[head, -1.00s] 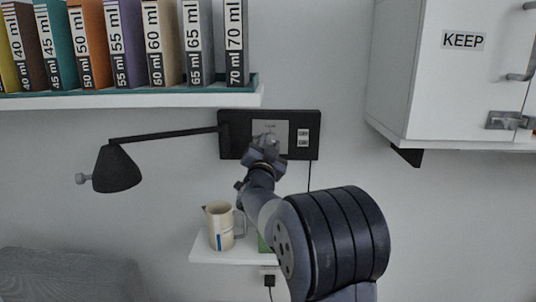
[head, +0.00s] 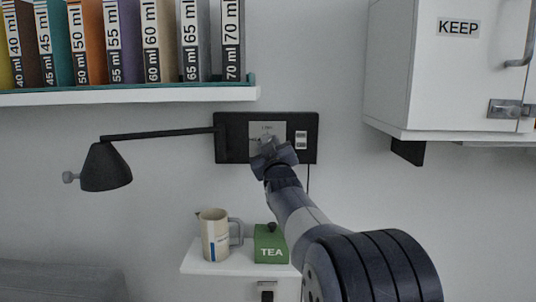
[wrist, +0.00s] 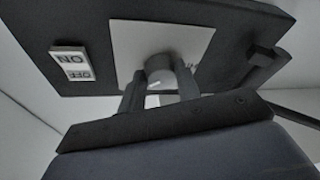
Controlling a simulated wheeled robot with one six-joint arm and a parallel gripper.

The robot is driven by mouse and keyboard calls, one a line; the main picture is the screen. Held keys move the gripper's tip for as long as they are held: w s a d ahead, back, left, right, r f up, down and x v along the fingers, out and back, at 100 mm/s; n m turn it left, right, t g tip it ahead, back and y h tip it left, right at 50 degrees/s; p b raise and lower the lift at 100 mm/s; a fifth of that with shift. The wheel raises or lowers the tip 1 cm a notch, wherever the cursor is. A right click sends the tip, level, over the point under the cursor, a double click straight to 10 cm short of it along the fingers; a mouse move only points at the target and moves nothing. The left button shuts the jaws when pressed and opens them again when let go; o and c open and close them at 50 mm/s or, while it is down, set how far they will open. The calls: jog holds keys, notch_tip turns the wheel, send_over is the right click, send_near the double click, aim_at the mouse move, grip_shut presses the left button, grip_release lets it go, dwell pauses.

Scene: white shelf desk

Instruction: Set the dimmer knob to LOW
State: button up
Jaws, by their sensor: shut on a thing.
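The dimmer knob (wrist: 158,68) is a round grey knob on a light square plate (wrist: 120,45), set in a black wall panel (head: 230,150). In the wrist view a short white mark shows on the knob's near side. My gripper (wrist: 160,92) is shut on the knob, with one finger on each side of it. In the head view my gripper (head: 270,147) is at the plate and covers most of the knob. The lettering on the plate is mostly hidden or too small to read, so I cannot tell the knob's setting.
An ON/OFF switch (wrist: 70,65) sits beside the plate on the panel. A black lamp (head: 106,168) reaches left from the panel. Below, a jug (head: 214,236) and a green TEA box (head: 270,246) stand on a small shelf. A KEEP cabinet (head: 410,70) hangs at right.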

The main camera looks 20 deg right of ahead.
jog(key=n+p, duration=0.1)
jog(key=n, duration=0.1)
jog(key=n+y+p, duration=0.1)
jog(key=n, duration=0.1)
jog(key=r+n+g+y+p, duration=0.1)
jog(key=n+p, duration=0.1)
jog(key=shift+d+n, duration=0.2)
jog(key=shift+n, duration=0.1)
jog(key=n+g+y+p, duration=0.1)
jog(key=n+p, duration=0.2)
jog(key=shift+f+n+p, duration=0.1)
jog(key=shift+n+p, duration=0.95)
jog(key=shift+n, duration=0.05)
jog(key=shift+n+g, duration=0.3)
jog(key=o, duration=1)
jog(key=shift+c, duration=0.2)
jog(key=shift+s, duration=0.15)
jog(key=s+b, duration=0.1)
jog(key=s, duration=0.9)
jog(key=shift+s+a+f, duration=0.15)
jog(key=shift+s+a, duration=0.15)
jog(key=shift+a, duration=0.05)
